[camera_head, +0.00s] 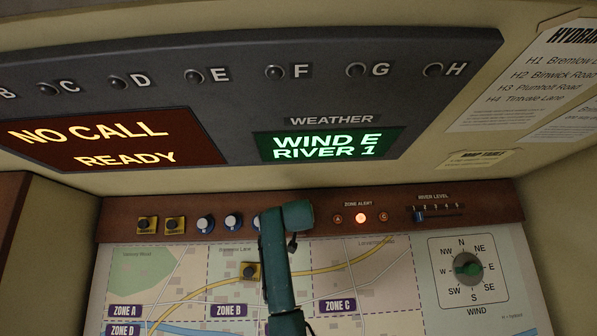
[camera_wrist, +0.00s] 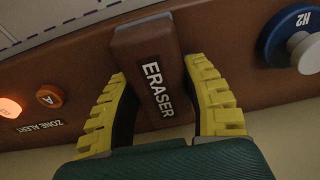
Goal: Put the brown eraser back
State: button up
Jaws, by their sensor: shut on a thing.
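The brown eraser (camera_wrist: 148,75), a block with a white ERASER label and a pale edge, is in the middle of the wrist view. My gripper (camera_wrist: 157,72) has its yellow ribbed fingers on both sides of it and is shut on it. The eraser is over the brown ledge (camera_wrist: 80,90) between the zone alert lights and the H2 knob; I cannot tell whether it touches the ledge. In the head view my green arm reaches up to the brown ledge (camera_head: 320,203), and the eraser and fingers are hidden there.
Blue knobs (camera_head: 206,223) and yellow-based pieces (camera_head: 146,224) stand on the ledge to the left. Zone alert lights (camera_head: 361,218), B lit, and a river level slider (camera_head: 420,215) are to the right.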

jog(key=o, duration=1.1)
jog(key=shift+c, duration=0.2)
notch_tip(320, 180, up, 12)
jog(key=s+p, duration=0.1)
jog(key=shift+s+p, duration=0.25)
jog(key=shift+p, duration=0.1)
jog(key=shift+r, duration=0.1)
